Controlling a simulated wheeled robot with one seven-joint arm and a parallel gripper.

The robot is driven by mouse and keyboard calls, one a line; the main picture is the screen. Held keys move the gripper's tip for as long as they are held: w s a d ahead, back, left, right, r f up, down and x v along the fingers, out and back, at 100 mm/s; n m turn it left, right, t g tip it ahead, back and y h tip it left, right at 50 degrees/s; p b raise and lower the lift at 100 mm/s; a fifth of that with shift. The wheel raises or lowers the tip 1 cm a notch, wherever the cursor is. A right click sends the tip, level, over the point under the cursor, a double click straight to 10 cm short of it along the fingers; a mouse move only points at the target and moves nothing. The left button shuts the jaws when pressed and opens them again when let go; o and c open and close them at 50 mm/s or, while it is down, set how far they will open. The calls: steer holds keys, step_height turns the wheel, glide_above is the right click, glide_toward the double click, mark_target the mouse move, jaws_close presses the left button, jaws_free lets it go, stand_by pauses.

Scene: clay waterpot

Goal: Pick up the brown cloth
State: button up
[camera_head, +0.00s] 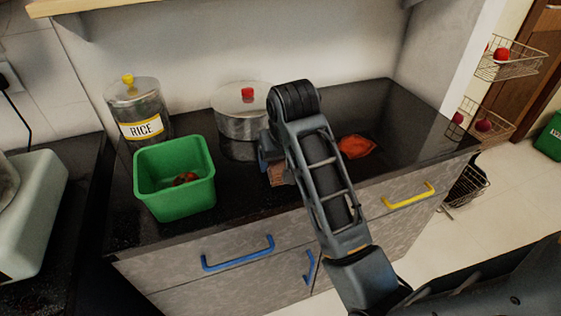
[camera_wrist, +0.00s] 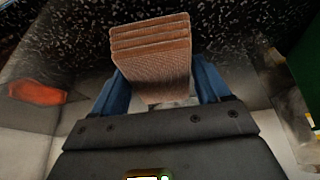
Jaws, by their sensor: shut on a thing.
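The brown cloth (camera_wrist: 150,55) is a folded, ribbed stack between the blue fingers of my gripper (camera_wrist: 165,85) in the wrist view. My gripper is shut on it, with a finger on either side. In the head view, part of the brown cloth (camera_head: 278,175) shows to the left of my arm, over the black countertop. My arm hides much of the gripper there. I cannot tell whether the cloth touches the counter.
A green bin (camera_head: 175,205) with something brownish inside stands left on the counter (camera_head: 240,200). Behind are a rice canister (camera_head: 150,100) and a lidded pot (camera_head: 240,125). An orange-red item (camera_head: 357,147) lies right of my arm. Blue and yellow drawer handles line the front.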

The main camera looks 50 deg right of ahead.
steer(key=r, duration=0.4)
steer(key=shift+s+d, duration=0.15)
steer(key=shift+d, duration=0.25)
steer(key=s+d+r+p, duration=0.4)
steer(key=s+d+r, duration=0.2)
steer(key=d, duration=0.2)
steer(key=shift+s+d+r+p, duration=0.2)
steer(key=shift+d+p, duration=0.1)
steer(key=shift+d, duration=0.1)
